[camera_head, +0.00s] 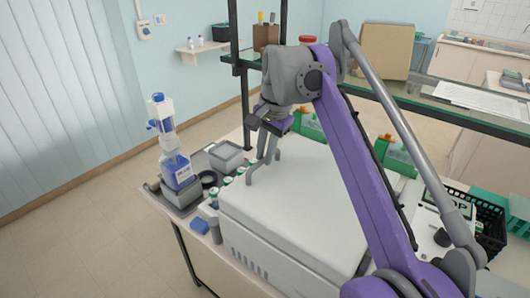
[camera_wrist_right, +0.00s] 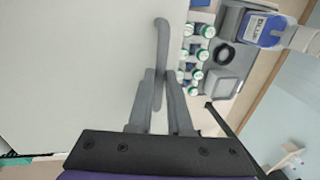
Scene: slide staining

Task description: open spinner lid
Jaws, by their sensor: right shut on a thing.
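The spinner (camera_head: 265,262) is a large white box with vents on its front side, standing on the bench. Its flat white lid (camera_head: 310,200) lies level on top, with no gap that I can make out. A grey bar handle (camera_wrist_right: 161,35) stands at the lid's edge. My right gripper (camera_head: 267,160) reaches down to this edge and is shut on the handle. In the wrist view the fingers of the right gripper (camera_wrist_right: 160,78) lie on either side of the bar. My left gripper is not in view.
Several white bottles with green caps (camera_wrist_right: 204,30) stand close beside the lid's handle edge. A blue-labelled bottle (camera_head: 178,170) and a grey box (camera_head: 227,156) stand further left. A black basket (camera_head: 490,235) is at the right. A glass shelf (camera_head: 430,100) runs behind the bench.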

